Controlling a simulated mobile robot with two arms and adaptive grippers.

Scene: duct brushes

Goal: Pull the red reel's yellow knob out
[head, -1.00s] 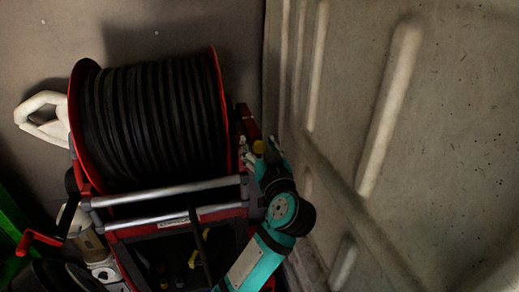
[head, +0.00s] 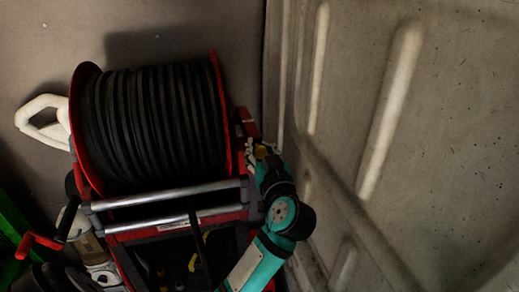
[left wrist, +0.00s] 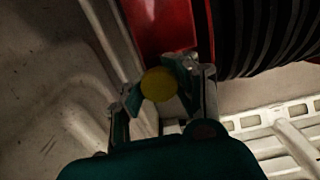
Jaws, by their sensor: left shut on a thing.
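The red reel (head: 88,130), wound with black hose, stands left of centre in the head view. Its yellow knob (left wrist: 159,84) shows as a round disc in the left wrist view. My left gripper (head: 264,151) is at the reel's right side, at the end of the teal arm. In the left wrist view my left gripper (left wrist: 162,88) has a finger on each side of the knob and is shut on it. In the head view the fingers largely cover the knob. My right gripper is not in view.
A pale ribbed wall panel (head: 440,150) stands close to the right of my left arm. Silver bars (head: 165,195) cross the reel's front. A red crank handle (head: 38,242) sticks out at lower left. A white looped thing (head: 42,110) is behind the reel.

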